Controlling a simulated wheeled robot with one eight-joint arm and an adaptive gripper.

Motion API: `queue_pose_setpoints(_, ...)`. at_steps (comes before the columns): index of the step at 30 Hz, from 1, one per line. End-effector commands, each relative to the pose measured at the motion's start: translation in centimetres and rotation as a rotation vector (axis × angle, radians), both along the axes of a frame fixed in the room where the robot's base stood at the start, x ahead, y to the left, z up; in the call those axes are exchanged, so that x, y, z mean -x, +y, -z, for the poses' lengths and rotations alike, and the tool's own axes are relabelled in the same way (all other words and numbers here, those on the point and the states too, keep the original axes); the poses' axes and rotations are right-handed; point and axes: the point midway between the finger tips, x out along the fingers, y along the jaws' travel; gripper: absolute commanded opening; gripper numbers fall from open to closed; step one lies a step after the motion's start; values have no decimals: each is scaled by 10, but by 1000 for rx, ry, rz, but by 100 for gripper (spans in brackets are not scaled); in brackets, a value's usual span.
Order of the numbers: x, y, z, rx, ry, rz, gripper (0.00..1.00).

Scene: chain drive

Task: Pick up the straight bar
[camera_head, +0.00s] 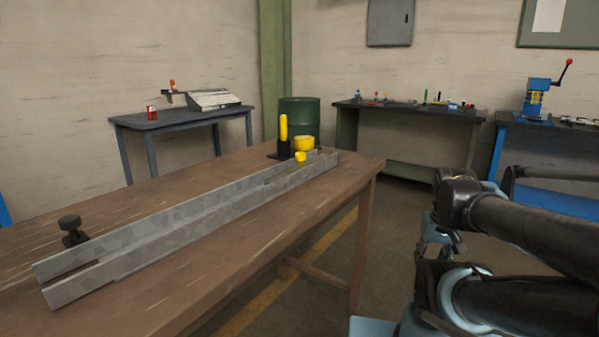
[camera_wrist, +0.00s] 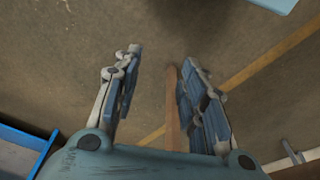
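A long straight grey metal piece (camera_head: 190,230) with two parallel upright sides lies along the wooden table, from its near left end to the far right. I cannot tell whether it is one channel or two bars side by side. No other straight bar is clear to me in these views. My gripper (camera_wrist: 162,58) shows in the wrist view with its two fingers apart and nothing between them touching. It hangs over the floor, off the table. In the head view my arm is at the right, clear of the grey piece, and the fingers are not clear there.
The wooden table (camera_head: 232,268) also holds a dark knob (camera_head: 71,229) by the near left end, and a yellow-handled clamp (camera_head: 283,130) and yellow cup-like part (camera_head: 304,143) at the far end. A green drum (camera_head: 300,115) and benches stand behind.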

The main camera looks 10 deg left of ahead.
Motion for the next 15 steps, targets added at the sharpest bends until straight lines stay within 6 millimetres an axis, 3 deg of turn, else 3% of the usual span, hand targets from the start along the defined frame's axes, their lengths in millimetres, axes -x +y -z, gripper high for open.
queue_pose_setpoints(3,0,0,0,0,0,1,40)
queue_pose_setpoints(5,6,1,-7,-4,-10,5,40)
queue_pose_setpoints(8,-1,6,-21,-23,-7,33,40)
queue_pose_setpoints(15,-49,41,-94,-123,34,209,40)
